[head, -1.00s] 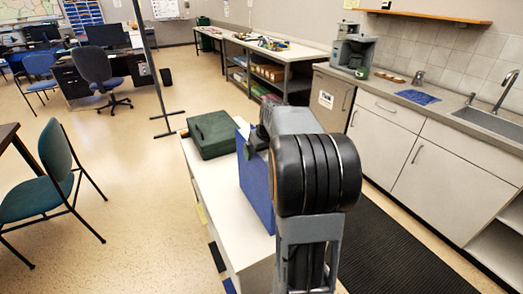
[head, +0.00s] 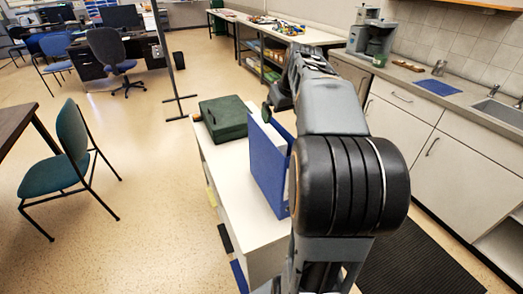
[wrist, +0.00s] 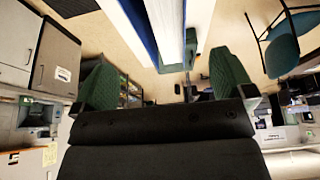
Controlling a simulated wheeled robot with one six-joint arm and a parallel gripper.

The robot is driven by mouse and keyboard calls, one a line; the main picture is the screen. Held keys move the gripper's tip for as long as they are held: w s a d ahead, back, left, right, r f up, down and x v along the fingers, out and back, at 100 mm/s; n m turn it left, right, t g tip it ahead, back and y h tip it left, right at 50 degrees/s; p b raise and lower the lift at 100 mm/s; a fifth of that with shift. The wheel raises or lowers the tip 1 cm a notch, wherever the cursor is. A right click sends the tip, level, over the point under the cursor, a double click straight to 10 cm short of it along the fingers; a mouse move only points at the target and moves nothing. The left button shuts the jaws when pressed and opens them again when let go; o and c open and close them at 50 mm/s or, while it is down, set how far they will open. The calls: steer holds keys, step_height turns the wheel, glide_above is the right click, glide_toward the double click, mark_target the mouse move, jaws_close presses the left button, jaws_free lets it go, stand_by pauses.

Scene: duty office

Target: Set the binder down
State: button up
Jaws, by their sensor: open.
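The blue binder (head: 268,168) stands upright on the white cabinet top (head: 228,172) in the head view, its white inside showing at the upper right. My gripper (wrist: 163,80) is open, its two green fingers apart with nothing gripped between them in the wrist view. The binder's blue and white edges (wrist: 172,28) show in front of the fingers there, apart from them. In the head view one green fingertip shows near the binder's top edge; my arm hides the rest of the gripper and part of the binder's right side.
A dark green case (head: 224,118) lies on the cabinet top behind the binder. A sink counter (head: 440,95) runs along the right. A teal chair (head: 68,160) stands at the left on open floor, with a thin dark stand (head: 172,60) farther back.

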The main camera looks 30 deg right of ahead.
steer(key=s+a+f, duration=0.4)
steer(key=a, duration=0.3)
steer(key=s+a+f+n, duration=0.1)
steer(key=s+a+f, duration=0.3)
steer(key=a, duration=0.4)
steer(key=s+a+f+g, duration=0.1)
steer(key=s+a+f, duration=0.4)
steer(key=a, duration=0.2)
steer(key=shift+a+f+n+y, duration=0.2)
steer(key=shift+f+n+y, duration=0.1)
steer(key=shift+s, duration=0.1)
steer(key=shift+r, duration=0.1)
